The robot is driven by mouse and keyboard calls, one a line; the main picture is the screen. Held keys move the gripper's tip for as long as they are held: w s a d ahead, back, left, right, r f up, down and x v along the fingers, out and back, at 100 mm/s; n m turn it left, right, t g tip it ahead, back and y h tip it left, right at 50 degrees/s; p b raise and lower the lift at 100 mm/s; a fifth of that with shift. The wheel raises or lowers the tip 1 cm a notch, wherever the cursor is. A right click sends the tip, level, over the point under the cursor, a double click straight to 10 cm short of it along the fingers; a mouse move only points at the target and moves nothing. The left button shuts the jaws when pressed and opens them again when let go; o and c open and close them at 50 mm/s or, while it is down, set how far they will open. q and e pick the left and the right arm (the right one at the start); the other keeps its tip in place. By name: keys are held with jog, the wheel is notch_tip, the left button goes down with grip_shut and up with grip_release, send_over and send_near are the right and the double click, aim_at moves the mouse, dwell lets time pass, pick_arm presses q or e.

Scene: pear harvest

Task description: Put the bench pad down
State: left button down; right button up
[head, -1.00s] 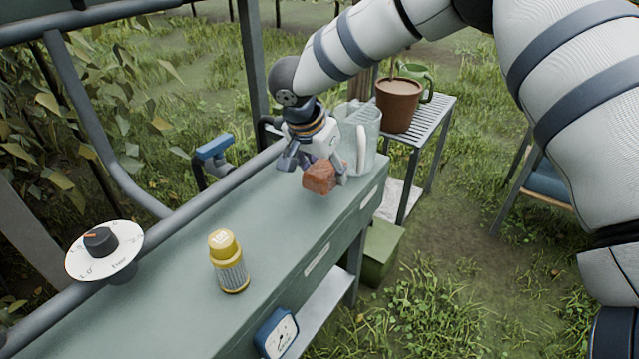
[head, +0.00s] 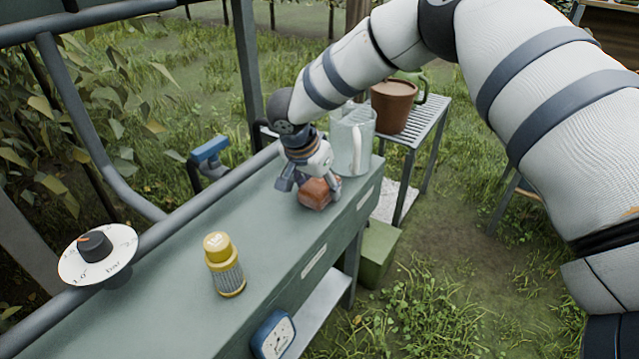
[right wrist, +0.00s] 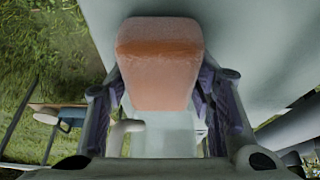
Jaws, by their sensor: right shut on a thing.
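The bench pad is a small orange-brown block (head: 315,194) with a paler side, low over the far end of the green bench (head: 180,240). My right gripper (head: 306,184) is shut on it. In the right wrist view the pad (right wrist: 160,60) sits between the two fingers, and the gripper (right wrist: 160,95) holds it from both sides. The pad looks at or very near the bench top; I cannot tell whether it touches. My left gripper is not in view.
A clear jug (head: 351,140) stands just behind the gripper. A yellow-capped jar (head: 224,265) stands nearer on the bench. A round dial (head: 97,254) is on the rail at left. A slatted stand (head: 425,125) holds a brown pot (head: 393,105). The middle of the bench is clear.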

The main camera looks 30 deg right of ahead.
jog(key=o, duration=1.1)
jog(key=shift+f, duration=0.15)
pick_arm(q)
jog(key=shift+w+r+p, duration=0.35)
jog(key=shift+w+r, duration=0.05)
pick_arm(e)
jog(key=v, duration=1.3)
jog(key=shift+w, duration=0.2)
